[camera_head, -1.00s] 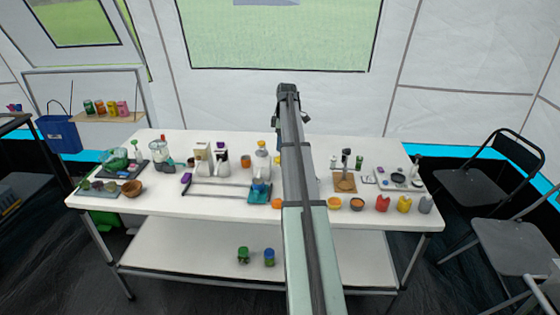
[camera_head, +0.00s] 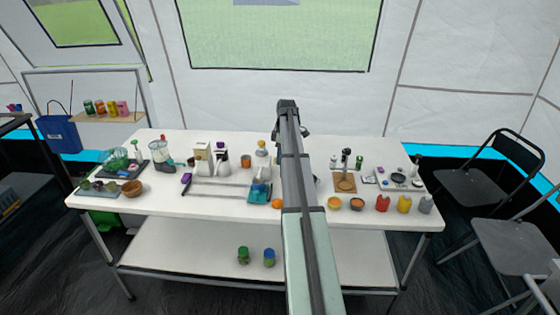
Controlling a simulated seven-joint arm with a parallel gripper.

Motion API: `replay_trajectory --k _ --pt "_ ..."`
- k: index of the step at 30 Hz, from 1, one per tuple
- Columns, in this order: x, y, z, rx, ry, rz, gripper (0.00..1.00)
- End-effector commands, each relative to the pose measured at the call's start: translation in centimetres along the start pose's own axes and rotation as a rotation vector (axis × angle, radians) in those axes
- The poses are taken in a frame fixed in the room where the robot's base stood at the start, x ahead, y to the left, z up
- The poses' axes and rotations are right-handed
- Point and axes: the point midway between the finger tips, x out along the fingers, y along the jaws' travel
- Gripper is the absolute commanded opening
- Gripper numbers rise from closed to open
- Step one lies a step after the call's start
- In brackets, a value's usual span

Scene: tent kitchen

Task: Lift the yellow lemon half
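I cannot make out the yellow lemon half for certain. A small yellow top (camera_head: 262,144) shows on a pale object at the back middle of the table, but it is too small to identify. My arm reaches away over the middle of the white table (camera_head: 225,204) and hides a strip of it. My gripper (camera_head: 305,130) is a small dark shape at the arm's far end, over the back part of the table. Its fingers are too small to tell whether they are open or shut, or whether they hold anything.
Small bowls (camera_head: 357,204) and red (camera_head: 382,203) and yellow (camera_head: 404,203) items line the front right. A brown board (camera_head: 345,187) lies right of my arm. Black chairs (camera_head: 490,178) stand at right.

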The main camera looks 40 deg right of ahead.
Motion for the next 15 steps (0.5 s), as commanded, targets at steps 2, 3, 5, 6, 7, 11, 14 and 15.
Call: replay_trajectory --k 2,3,5,6,7,11,14,15 --pt "-0.02 0.01 0.00 0.000 0.000 0.000 0.58" --pt "-0.02 0.01 0.00 0.000 0.000 0.000 0.54" --pt "-0.02 0.01 0.00 0.000 0.000 0.000 0.48" --pt "-0.02 0.01 0.00 0.000 0.000 0.000 0.44" --pt "-0.02 0.00 0.00 0.000 0.000 0.000 0.41" --pt "-0.04 0.00 -0.01 0.000 0.000 0.000 0.29" --pt "-0.28 0.02 -0.03 0.000 0.000 0.001 0.29" --pt "-0.51 0.04 -0.05 0.000 0.000 0.001 0.29"
